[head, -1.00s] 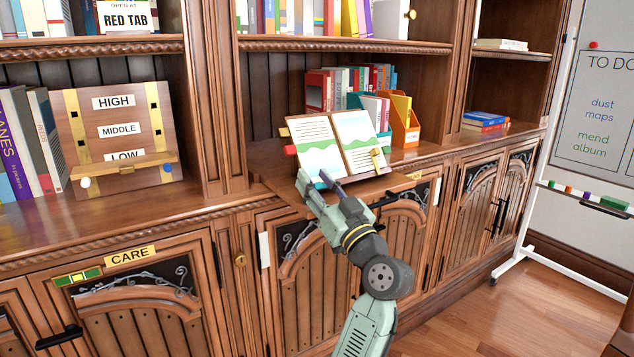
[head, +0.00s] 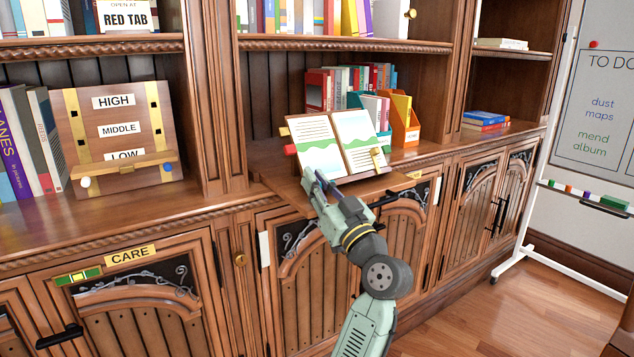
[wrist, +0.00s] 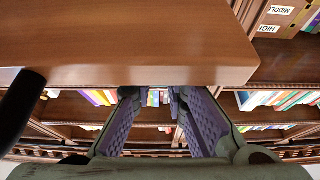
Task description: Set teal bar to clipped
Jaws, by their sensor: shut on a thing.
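My gripper (head: 318,180) is at the lower left edge of an open book (head: 335,143) on a wooden book stand (head: 372,176). Its fingers are close together and shut on a small teal piece, which I take to be the teal bar (head: 308,174). The fingers hide most of the bar, so I cannot tell its exact position on the stand. In the wrist view the two purple-padded fingers (wrist: 163,100) show with a narrow gap at the tips. The bar cannot be made out there.
A pull-out shelf (head: 275,178) lies under the stand; its wooden board (wrist: 130,45) fills the upper wrist view. A black handle (head: 386,198) is right of my gripper.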

